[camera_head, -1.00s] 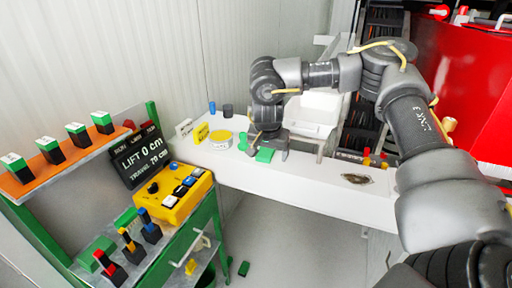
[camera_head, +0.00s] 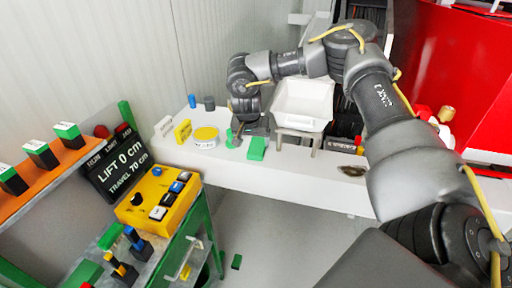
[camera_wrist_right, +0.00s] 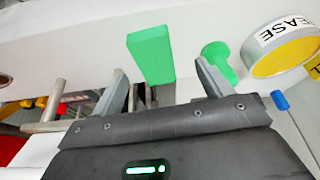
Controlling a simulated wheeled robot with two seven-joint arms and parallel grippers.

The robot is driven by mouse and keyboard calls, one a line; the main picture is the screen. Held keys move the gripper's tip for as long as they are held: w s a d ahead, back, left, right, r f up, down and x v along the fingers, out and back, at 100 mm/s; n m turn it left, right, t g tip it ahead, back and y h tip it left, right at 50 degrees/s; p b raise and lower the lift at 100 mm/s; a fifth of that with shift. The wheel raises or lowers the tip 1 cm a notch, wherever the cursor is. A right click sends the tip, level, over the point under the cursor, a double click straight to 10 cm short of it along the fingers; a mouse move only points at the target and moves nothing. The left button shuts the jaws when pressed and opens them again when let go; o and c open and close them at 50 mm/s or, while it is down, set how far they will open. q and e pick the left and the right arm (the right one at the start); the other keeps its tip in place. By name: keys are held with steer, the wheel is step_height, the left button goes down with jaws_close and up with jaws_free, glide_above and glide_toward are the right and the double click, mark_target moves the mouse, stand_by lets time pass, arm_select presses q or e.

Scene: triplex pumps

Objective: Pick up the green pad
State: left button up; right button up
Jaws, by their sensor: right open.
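The green pad (camera_head: 257,148) lies on the white bench, and in the right wrist view it is a flat green block (camera_wrist_right: 150,53). My right gripper (camera_head: 251,136) is close beside and behind it in the head view. In the right wrist view the jaws of my right gripper (camera_wrist_right: 160,76) are apart and empty, with the pad ahead of the gap between them. Whether the fingertips touch the pad cannot be told. A second, rounded green thing (camera_wrist_right: 218,60) is beside the right-hand finger. My left gripper is not in view.
A yellow-topped tin (camera_head: 205,136), a yellow sign (camera_head: 183,131), and blue and dark cylinders stand left on the bench. A white tray (camera_head: 303,102) on a stand is to the right. A yellow control box (camera_head: 160,198) sits on the green cart. Bench front is clear.

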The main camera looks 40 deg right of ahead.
mark_target(256, 148)
steer(key=shift+s+d+f+p, duration=0.15)
steer(key=shift+d+f+p, duration=0.25)
steer(key=shift+p, duration=0.2)
steer(key=p+x, duration=0.1)
steer(key=x, duration=0.2)
steer(key=shift+d+f, duration=0.2)
steer(key=shift+f, duration=0.05)
steer(key=shift+d+f, duration=0.1)
steer(key=shift+f, duration=0.25)
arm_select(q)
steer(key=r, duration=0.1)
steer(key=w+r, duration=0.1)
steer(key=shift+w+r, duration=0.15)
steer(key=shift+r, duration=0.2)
arm_select(e)
steer(key=shift+c, duration=0.2)
steer(key=c, duration=1)
